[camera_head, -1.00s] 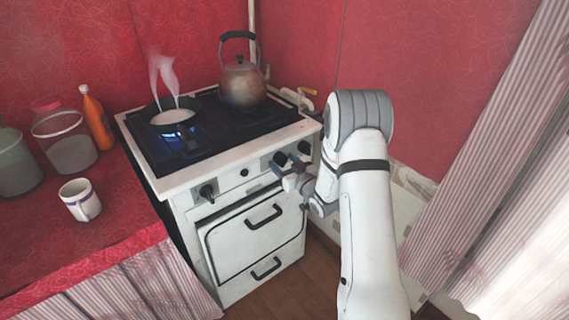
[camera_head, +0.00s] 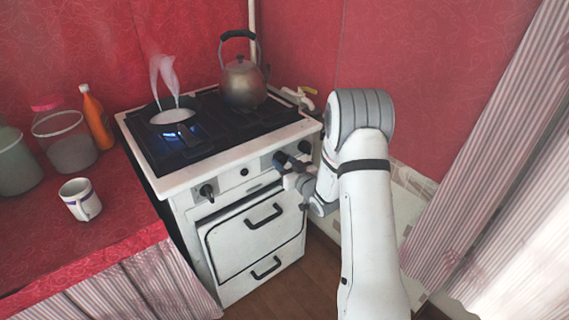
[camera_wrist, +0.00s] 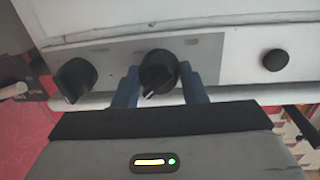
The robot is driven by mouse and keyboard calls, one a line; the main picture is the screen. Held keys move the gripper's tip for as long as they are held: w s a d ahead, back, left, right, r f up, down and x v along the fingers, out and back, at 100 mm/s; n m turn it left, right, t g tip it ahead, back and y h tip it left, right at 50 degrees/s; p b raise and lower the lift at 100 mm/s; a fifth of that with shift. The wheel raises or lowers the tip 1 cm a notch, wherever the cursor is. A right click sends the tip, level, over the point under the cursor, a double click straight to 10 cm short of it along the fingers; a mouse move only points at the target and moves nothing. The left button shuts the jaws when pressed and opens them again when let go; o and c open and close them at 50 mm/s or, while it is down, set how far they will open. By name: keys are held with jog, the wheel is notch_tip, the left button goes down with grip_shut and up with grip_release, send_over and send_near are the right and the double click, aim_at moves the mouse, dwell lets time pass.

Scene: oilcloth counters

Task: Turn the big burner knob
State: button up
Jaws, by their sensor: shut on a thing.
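A black burner knob (camera_wrist: 158,68) on the stove's front panel sits between the two blue fingers of my gripper (camera_wrist: 160,86) in the wrist view. The fingers are shut on its sides. The knob's pale pointer mark slants toward the lower left in that view. In the head view my gripper (camera_head: 286,168) is at the right part of the stove front, and the fingers partly hide the held knob. The white stove (camera_head: 182,183) has a black top.
Another black knob (camera_wrist: 75,80) and a small round button (camera_wrist: 275,60) flank the held knob. A pan (camera_head: 172,116) steams over a blue flame; a kettle (camera_head: 243,85) stands behind. A mug (camera_head: 78,199), jar (camera_head: 66,140) and orange bottle (camera_head: 97,120) are on the left counter.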

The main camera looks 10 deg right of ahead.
jog(key=m+b, duration=0.1)
jog(key=m, duration=0.3)
jog(key=shift+r, duration=0.1)
jog(key=m, duration=0.4)
jog(key=shift+r+g+p, duration=0.15)
jog(key=shift+g+p, duration=0.25)
jog(key=m+p, duration=0.1)
jog(key=m, duration=0.3)
jog(key=shift+r+m+g+y+p, duration=0.1)
jog(key=shift+m+g+y+p, duration=0.2)
jog(key=shift+p, duration=0.05)
jog(key=shift+w+m+p, duration=0.1)
jog(key=shift+m+p, duration=0.8)
jog(key=shift+m, duration=1)
jog(key=o, duration=1)
